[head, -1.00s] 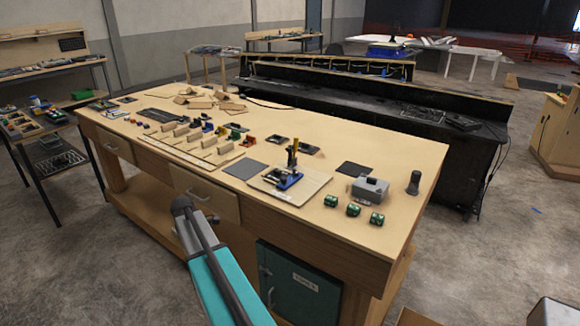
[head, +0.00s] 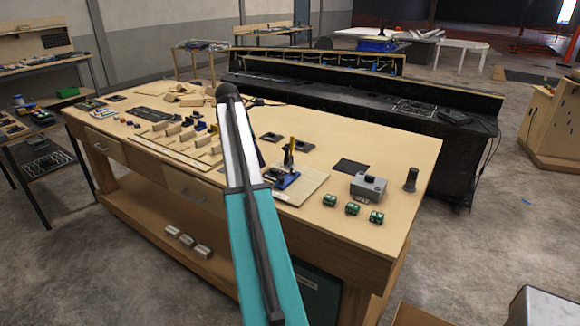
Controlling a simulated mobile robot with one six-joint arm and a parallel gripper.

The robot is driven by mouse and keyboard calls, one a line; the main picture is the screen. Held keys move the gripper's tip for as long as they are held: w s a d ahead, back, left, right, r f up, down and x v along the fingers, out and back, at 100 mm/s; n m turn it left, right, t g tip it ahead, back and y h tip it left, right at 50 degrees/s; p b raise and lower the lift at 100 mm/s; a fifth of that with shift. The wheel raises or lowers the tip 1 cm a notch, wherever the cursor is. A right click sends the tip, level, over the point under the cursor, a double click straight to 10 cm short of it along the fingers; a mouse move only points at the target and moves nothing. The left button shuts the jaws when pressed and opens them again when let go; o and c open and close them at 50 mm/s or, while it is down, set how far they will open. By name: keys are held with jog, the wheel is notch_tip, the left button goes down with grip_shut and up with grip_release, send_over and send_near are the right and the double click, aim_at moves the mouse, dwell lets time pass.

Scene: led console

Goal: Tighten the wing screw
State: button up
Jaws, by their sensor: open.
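I cannot make out the wing screw at this size. A blue fixture (head: 283,181) with an upright yellow and dark part (head: 289,153) stands on a light board (head: 306,185) at the front middle of the workbench (head: 385,160). My teal and white arm rises from the bottom of the head view and crosses in front of the bench, just left of the fixture. It hides part of the bench behind it. My gripper cannot be made out.
A grey box (head: 368,187), a black upright cylinder (head: 411,180) and green blocks (head: 352,208) stand at the bench's right end. Wooden holders with small parts (head: 185,138) fill the left half. A dark console (head: 350,97) stands behind.

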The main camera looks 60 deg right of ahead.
aim_at(293, 170)
jog(key=s+d+r, duration=0.4)
jog(key=d+r, duration=0.1)
jog(key=r, duration=0.1)
jog(key=shift+s+d+n+g, duration=0.2)
jog(key=shift+s+n+g, duration=0.1)
jog(key=shift+n, duration=0.1)
jog(key=shift+f, duration=0.2)
jog(key=shift+p+x, duration=1.7)
jog(key=shift+x, duration=5.05)
jog(key=c, duration=1.1)
